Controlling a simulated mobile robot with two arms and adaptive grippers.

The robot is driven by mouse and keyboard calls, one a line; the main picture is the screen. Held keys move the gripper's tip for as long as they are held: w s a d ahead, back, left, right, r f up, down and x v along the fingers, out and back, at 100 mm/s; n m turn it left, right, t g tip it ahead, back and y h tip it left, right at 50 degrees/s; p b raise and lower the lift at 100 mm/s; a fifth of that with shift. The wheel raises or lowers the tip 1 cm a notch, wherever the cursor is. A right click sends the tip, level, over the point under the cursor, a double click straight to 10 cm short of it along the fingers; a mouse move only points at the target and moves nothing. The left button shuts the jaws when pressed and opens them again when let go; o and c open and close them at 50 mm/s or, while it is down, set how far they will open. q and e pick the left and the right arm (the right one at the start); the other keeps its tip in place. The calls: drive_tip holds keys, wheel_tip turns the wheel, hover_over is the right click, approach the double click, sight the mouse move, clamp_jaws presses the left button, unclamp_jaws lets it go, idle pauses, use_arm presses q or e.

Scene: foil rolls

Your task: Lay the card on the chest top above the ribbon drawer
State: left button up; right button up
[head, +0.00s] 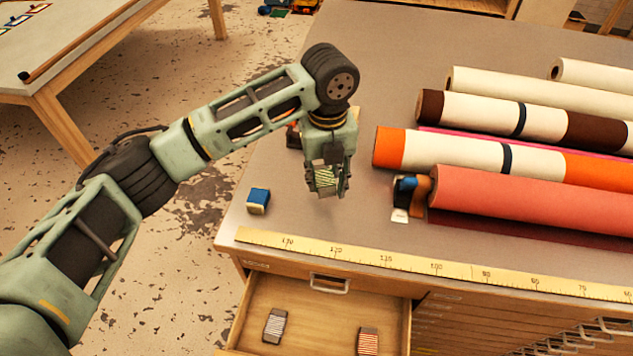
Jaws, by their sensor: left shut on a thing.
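My left gripper (327,192) is shut on a small card (325,178) with green and white stripes. It holds the card over the chest top (300,215), behind the yellow ruler; the fingers partly hide the card, and I cannot tell if it touches the surface. The ribbon drawer (318,310) is pulled open below the front edge. Inside lie a grey-and-white card (274,326) at the left and a red-striped card (368,342) at the right. My right gripper is not in view.
Blue and orange-brown pieces (408,190) sit by the coral roll (530,203). Several rolls fill the right. A yellow ruler (400,262) runs along the front edge.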

sight(318, 200)
use_arm(q)
drive_tip(key=shift+w+a+f+p, duration=0.3)
drive_tip(key=shift+w+a+f, duration=0.1)
drive_tip(key=shift+a+f, duration=0.4)
wheel_tip(318, 200, down, 3)
drive_tip(key=shift+f+p, duration=0.1)
drive_tip(key=shift+p, duration=0.45)
drive_tip(key=shift+f, duration=0.3)
drive_tip(key=o, duration=0.9)
drive_tip(key=shift+o, duration=0.8)
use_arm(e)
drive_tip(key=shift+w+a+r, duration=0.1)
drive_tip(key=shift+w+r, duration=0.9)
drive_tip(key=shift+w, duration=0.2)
